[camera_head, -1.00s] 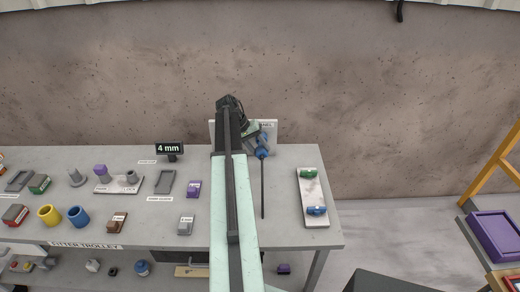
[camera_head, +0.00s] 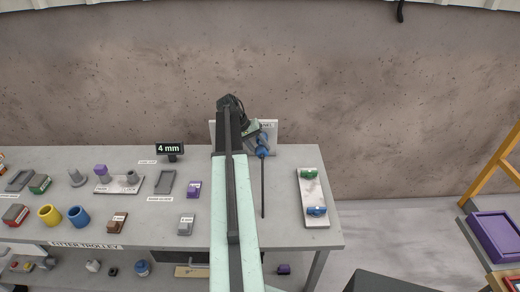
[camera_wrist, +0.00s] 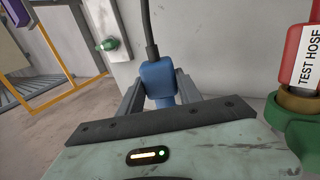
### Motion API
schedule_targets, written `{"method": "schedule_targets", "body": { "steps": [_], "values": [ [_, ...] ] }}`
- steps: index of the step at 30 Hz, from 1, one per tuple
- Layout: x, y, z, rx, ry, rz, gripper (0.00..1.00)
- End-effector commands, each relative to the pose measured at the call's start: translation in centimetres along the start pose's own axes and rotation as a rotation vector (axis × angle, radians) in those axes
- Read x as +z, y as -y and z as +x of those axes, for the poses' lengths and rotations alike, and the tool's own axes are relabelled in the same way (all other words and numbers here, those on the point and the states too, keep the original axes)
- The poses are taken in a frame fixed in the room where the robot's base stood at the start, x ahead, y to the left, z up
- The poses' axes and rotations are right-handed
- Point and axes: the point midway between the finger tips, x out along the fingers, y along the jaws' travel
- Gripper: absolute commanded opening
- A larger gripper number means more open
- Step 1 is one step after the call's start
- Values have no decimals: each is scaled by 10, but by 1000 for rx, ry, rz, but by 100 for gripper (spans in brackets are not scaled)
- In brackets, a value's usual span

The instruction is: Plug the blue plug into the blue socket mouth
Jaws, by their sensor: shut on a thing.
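The blue plug (camera_wrist: 158,80) is between the jaws of my gripper (camera_wrist: 159,93) in the wrist view, with a dark cable running up from it. In the head view the blue plug (camera_head: 262,152) shows at the end of my arm, its cable hanging straight down over the table. My gripper is shut on the plug. A blue fitting (camera_head: 317,211), seemingly the blue socket, sits at the near end of a pale plate (camera_head: 313,193) to the right of the gripper. Its mouth is too small to make out. The plug is apart from it.
A green fitting (camera_head: 309,174) sits at the plate's far end. A white panel (camera_head: 270,128) stands behind my gripper, partly hidden. A red test hose (camera_wrist: 301,55) is close on the right in the wrist view. Several blocks and cups crowd the table's left; a 4 mm display (camera_head: 169,149) stands behind.

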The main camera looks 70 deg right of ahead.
Motion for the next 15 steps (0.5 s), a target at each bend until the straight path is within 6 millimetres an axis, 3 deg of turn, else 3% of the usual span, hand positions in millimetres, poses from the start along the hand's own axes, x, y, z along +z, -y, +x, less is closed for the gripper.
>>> {"method": "schedule_targets", "body": {
  "steps": [15],
  "values": [
    [-14, 0, 0, 0, 0, 0, 0]
  ]
}}
